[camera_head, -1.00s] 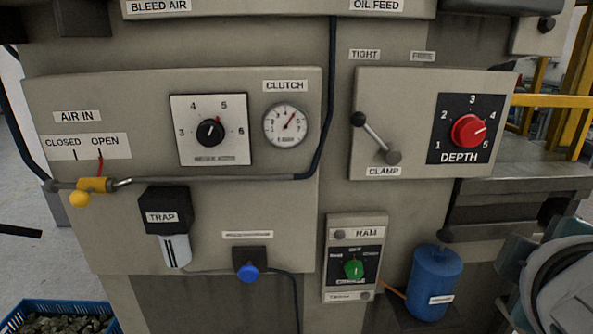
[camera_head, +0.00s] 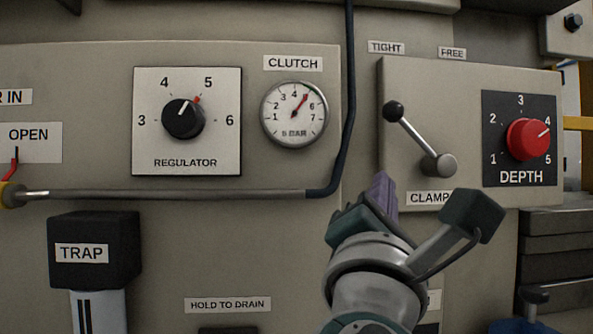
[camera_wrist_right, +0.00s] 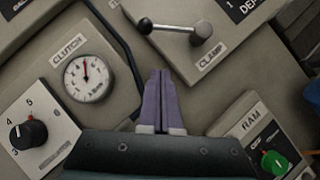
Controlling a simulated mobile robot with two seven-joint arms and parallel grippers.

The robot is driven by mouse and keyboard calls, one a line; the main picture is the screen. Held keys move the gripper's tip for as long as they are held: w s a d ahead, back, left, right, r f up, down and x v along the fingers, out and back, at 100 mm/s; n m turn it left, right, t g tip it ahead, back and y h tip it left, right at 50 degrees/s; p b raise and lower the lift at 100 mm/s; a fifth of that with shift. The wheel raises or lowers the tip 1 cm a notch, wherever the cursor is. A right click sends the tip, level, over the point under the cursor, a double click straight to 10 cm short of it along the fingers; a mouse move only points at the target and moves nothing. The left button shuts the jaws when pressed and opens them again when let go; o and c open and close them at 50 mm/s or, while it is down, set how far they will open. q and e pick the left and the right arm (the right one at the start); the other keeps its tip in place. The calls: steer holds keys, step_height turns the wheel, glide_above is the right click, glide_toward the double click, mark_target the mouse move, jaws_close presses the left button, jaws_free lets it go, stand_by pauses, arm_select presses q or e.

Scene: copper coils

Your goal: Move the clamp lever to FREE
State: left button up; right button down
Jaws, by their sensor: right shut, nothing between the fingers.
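The clamp lever (camera_head: 416,135) has a black ball at its upper left end and a grey hub at its lower right. It leans up and left, toward the TIGHT label (camera_head: 386,47); the FREE label (camera_head: 452,53) is to the right of that. The lever (camera_wrist_right: 170,28) also shows at the top of the right wrist view. My right gripper (camera_head: 383,183) is below and left of the lever, apart from it. In the right wrist view its purple fingers (camera_wrist_right: 160,80) are together and empty, pointing toward the lever. My left gripper is not in view.
A red DEPTH knob (camera_head: 528,139) is right of the lever on the same raised panel. A clutch gauge (camera_head: 294,115), a regulator knob (camera_head: 184,119) and a dark hose (camera_head: 346,100) are on the left. A green RAM knob (camera_wrist_right: 274,162) is below right in the wrist view.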

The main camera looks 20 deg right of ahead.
mark_target(416, 140)
stand_by(0.3)
steer(key=shift+s+d+r+p+x, duration=0.3)
steer(key=shift+p+x, duration=0.5)
steer(key=shift+x, duration=1.35)
steer(key=shift+s+d+r+p+x, duration=0.1)
steer(key=shift+s+r+p+x, duration=0.45)
steer(key=shift+x, duration=1.55)
steer(key=shift+s+d+r+p+x, duration=0.15)
steer(key=shift+p+x, duration=0.85)
steer(key=shift+x, duration=1.15)
steer(key=shift+d, duration=0.15)
